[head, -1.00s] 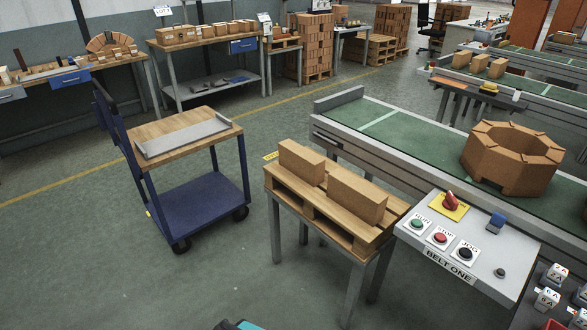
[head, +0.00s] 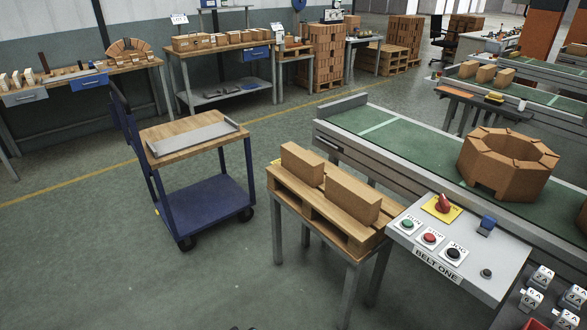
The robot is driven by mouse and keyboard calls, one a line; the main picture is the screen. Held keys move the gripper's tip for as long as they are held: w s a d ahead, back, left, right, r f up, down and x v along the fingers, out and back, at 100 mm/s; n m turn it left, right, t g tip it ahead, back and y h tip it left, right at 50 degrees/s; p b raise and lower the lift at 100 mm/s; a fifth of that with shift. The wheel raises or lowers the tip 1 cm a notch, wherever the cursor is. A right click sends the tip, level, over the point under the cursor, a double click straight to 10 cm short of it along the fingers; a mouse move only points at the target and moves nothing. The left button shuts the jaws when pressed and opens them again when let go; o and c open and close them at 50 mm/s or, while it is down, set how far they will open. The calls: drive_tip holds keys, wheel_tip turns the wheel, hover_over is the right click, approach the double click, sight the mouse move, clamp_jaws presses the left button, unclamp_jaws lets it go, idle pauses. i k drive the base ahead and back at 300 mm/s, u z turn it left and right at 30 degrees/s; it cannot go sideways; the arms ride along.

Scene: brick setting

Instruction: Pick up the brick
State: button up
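Two tan bricks stand apart on a wooden pallet-topped stand (head: 290,206) in the middle of the head view. The farther brick (head: 303,164) is at the back left of the pallet, and the nearer brick (head: 352,197) is at its front right. I cannot tell which one the task means. My gripper is not in view.
A belt conveyor (head: 415,152) with a ring of bricks (head: 505,164) runs behind the stand. A BELT ONE control panel (head: 470,240) adjoins the stand's right side. A blue cart (head: 205,202) holding a grey tray (head: 192,137) stands left. Floor at front left is clear.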

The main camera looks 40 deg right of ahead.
sight(309, 169)
drive_tip(key=z, duration=0.15)
drive_tip(key=i, duration=0.95)
drive_tip(key=u, duration=0.1)
